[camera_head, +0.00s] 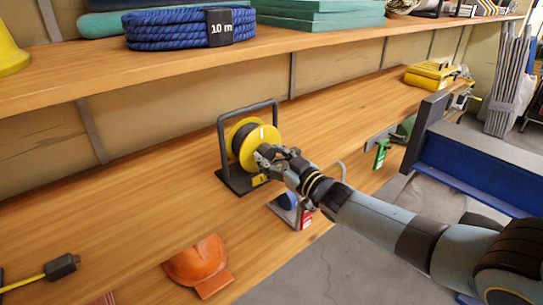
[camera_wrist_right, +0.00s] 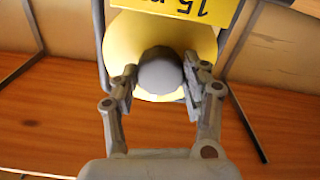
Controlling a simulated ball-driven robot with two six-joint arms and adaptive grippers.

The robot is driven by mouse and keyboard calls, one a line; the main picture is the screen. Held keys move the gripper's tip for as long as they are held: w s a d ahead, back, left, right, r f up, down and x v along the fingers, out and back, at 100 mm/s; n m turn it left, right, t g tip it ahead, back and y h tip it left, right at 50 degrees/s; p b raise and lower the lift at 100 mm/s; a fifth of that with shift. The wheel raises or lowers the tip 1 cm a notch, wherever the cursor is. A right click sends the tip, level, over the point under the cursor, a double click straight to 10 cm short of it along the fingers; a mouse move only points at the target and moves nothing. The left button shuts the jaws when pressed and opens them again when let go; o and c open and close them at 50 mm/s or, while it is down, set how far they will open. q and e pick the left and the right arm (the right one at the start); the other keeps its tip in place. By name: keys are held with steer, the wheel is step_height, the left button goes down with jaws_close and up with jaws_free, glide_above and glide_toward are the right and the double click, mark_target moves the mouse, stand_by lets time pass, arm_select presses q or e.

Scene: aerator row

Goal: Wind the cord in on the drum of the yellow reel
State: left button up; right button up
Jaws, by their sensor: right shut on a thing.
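The yellow reel (camera_head: 239,138) stands upright in its dark frame (camera_head: 220,130) on the wooden shelf. Dark cord shows on its drum (camera_head: 245,142) between the yellow flanges. My right gripper (camera_head: 268,155) reaches the reel's near side. In the right wrist view my right gripper (camera_wrist_right: 160,85) is shut on a round grey knob (camera_wrist_right: 160,72) in front of the yellow flange (camera_wrist_right: 125,40). A yellow label is at the top of that view. A yellow cord with a dark plug (camera_head: 62,266) lies at the lower left of the shelf. My left gripper is not in view.
An orange cap-like thing (camera_head: 198,264) lies near the shelf's front edge. The upper shelf holds a coiled blue rope (camera_head: 165,30). Bare wood lies left of the reel.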

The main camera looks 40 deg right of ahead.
steer(key=shift+f, duration=0.1)
steer(key=o, duration=1.2)
steer(key=shift+c, duration=0.2)
steer(key=s, duration=1.2)
steer(key=shift+d, duration=0.45)
